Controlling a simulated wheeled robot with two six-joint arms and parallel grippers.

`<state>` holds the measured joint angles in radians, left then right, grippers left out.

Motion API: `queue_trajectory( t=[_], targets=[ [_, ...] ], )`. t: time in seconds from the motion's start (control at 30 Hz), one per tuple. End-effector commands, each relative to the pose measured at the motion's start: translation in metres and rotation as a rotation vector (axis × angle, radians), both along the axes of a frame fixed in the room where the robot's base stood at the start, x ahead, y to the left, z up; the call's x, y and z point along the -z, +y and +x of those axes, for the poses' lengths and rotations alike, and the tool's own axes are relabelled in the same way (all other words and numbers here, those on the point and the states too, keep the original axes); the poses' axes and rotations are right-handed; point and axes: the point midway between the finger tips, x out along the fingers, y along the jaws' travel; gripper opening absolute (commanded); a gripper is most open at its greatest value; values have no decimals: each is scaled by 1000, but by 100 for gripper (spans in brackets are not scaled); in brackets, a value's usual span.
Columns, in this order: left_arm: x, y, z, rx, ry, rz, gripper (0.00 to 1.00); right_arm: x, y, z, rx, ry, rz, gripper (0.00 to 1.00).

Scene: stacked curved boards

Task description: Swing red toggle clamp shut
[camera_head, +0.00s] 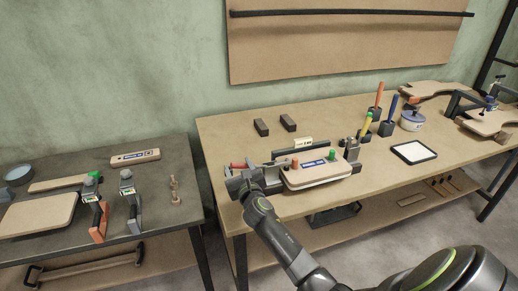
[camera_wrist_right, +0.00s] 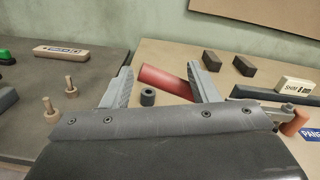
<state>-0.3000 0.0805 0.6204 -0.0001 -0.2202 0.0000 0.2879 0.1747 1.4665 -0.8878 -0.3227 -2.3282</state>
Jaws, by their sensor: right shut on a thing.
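The red toggle clamp handle (camera_head: 241,165) shows at the left end of the wooden workbench, beside a fixture with a curved board (camera_head: 318,175). My right gripper (camera_head: 236,172) is at this handle. In the right wrist view the red handle (camera_wrist_right: 165,82) lies slanted between the two fingers of my right gripper (camera_wrist_right: 160,76), which is shut on it. The clamp's metal arm runs right from the handle and is partly hidden by my gripper. An orange knob (camera_wrist_right: 294,121) shows at the right of the wrist view. My left gripper is not in view.
Two dark blocks (camera_head: 261,127) lie behind the fixture. A white shim box (camera_head: 303,143) stands behind the board. Pen holders (camera_head: 386,128), a white pad (camera_head: 413,152) and a pot (camera_head: 411,120) stand to the right. A grey table (camera_head: 150,220) with clamps is at left, across a gap.

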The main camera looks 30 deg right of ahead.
Motion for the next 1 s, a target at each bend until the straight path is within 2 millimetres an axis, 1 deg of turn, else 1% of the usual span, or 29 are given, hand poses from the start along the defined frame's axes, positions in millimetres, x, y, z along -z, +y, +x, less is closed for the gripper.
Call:
queue_trajectory(
  t=[0.03,0.07,0.27,0.5,0.8,1.0],
  targets=[
    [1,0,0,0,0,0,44,16,-5,-4,13,31,12,44],
    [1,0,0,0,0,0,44,16,-5,-4,14,31,12,40],
    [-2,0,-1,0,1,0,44,15,-5,-7,14,32,8,40],
    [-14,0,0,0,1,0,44,14,0,-30,14,33,7,40],
    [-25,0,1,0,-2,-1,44,13,7,-58,12,27,4,40],
    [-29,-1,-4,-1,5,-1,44,11,11,-70,10,22,1,40]
  ],
)
